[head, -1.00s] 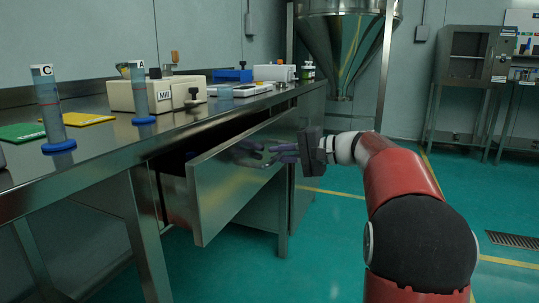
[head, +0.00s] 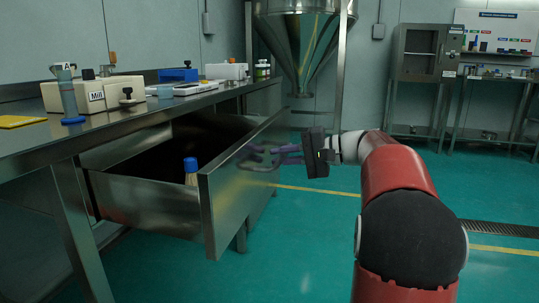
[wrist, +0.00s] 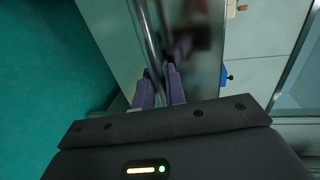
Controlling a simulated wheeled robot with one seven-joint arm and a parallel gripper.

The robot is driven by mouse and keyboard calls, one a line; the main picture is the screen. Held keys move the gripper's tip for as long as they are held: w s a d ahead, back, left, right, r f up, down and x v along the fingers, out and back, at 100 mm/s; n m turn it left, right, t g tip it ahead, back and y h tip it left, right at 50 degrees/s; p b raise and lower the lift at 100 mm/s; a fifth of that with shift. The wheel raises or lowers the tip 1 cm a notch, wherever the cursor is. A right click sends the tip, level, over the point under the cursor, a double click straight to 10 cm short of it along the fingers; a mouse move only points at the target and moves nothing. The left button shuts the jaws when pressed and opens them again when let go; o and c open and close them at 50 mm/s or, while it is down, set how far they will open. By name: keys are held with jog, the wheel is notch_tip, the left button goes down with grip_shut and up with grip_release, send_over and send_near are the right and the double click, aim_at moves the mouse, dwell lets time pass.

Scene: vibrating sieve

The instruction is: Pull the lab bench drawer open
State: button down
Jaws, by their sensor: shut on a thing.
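The lab bench drawer (head: 150,203) is a shiny metal box pulled well out from under the bench top, with its front panel (head: 228,205) facing my arm. A bottle or tube with a blue cap (head: 191,172) stands inside it; the rest of the inside is dark. My gripper (head: 268,156) is at the drawer front, its purple fingers shut on the drawer handle (head: 258,162). In the wrist view the fingers (wrist: 160,88) close around the long metal handle bar (wrist: 146,35) beside the panel.
The metal bench top (head: 130,128) holds a mill (head: 95,94), a tube marked A (head: 67,95), a yellow card (head: 20,121) and small instruments. A steel hopper (head: 305,50) stands behind. Green floor (head: 310,235) is clear right of the drawer.

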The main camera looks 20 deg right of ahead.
jog(key=shift+f+v, duration=0.2)
jog(key=shift+v, duration=0.85)
jog(key=c, duration=1.5)
grip_release()
jog(key=shift+c, duration=0.2)
jog(key=shift+d, duration=0.1)
jog(key=p+v, duration=0.1)
jog(key=v, duration=0.6)
jog(key=shift+s+d, duration=0.25)
jog(key=shift+s, duration=0.05)
